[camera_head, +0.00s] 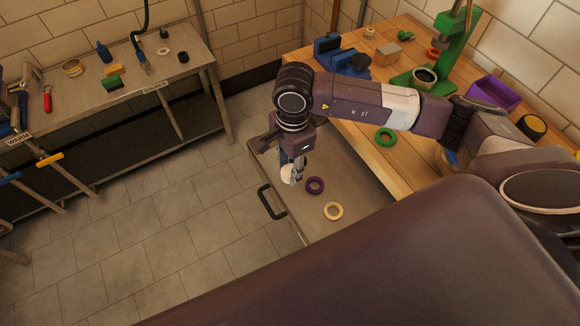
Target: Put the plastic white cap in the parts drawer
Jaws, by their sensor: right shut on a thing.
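The white cap (287,173) is held in my right gripper (292,170), which points down with its fingers shut on it. The gripper hangs over the front part of the parts drawer (339,187), close to its handle side. I cannot tell the exact height of the cap above the drawer floor. The drawer is pulled out from under the wooden bench (385,158), with a black handle (270,202) on its front. A purple ring (315,185) and a cream ring (333,211) lie in the drawer, right of the cap. My left gripper is out of view.
On the bench are a green ring (386,137), a blue vise (341,54), a wooden block (387,54), a green press (452,52) and a purple bin (494,94). A metal bench (134,92) with tools stands at the left. The tiled floor between is clear.

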